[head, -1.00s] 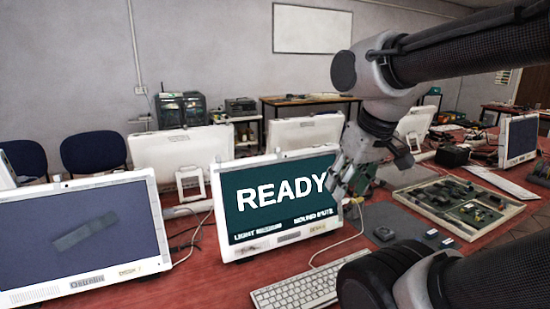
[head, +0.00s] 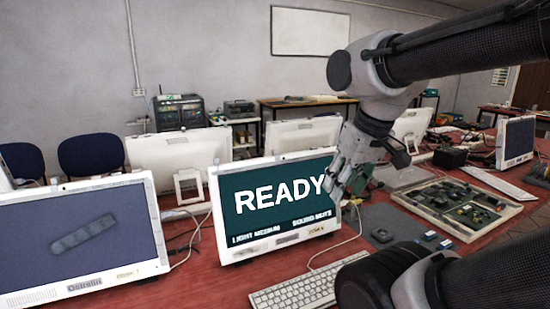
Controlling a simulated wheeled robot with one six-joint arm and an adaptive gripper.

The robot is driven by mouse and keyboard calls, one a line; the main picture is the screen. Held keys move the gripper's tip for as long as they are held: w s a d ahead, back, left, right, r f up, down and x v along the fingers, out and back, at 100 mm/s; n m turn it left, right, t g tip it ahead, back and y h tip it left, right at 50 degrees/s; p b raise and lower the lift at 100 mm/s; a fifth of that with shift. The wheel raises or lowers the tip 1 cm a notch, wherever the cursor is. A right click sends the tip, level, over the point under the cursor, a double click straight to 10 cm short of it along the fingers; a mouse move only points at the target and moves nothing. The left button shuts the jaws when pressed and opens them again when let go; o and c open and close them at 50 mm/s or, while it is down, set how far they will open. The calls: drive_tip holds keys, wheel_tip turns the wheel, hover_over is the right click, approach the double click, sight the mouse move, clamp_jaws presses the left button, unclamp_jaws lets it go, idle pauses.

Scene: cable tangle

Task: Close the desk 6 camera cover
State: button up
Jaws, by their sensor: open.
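A white monitor (head: 275,249) in the middle of the red table shows READY on a dark green screen. A small yellowish label (head: 316,229) sits on its lower bezel; its desk number is too small to read. A tiny dark spot (head: 277,154) on the top bezel may be the camera; I cannot tell its cover's state. A second white monitor (head: 110,271) stands at the left, with a small dark spot (head: 61,188) on its top edge. My gripper (head: 346,187) is open and empty, pointing down over the READY monitor's right edge. Whether it touches the monitor is unclear.
A keyboard (head: 295,292) lies in front of the READY monitor. White monitor backs (head: 180,150) stand behind. Loose cables run between the monitors.

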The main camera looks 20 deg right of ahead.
drive_tip(key=w+r+n+g, duration=0.2)
drive_tip(key=w+r+n, duration=0.2)
drive_tip(key=w+r, duration=0.3)
drive_tip(key=n+g, duration=0.5)
drive_tip(key=n, duration=0.9)
approach(275, 153)
drive_tip(key=x, duration=0.5)
drive_tip(key=w+x, duration=0.1)
drive_tip(key=x, duration=0.2)
drive_tip(key=shift+d, duration=0.3)
drive_tip(key=shift+c, duration=0.2)
clamp_jaws()
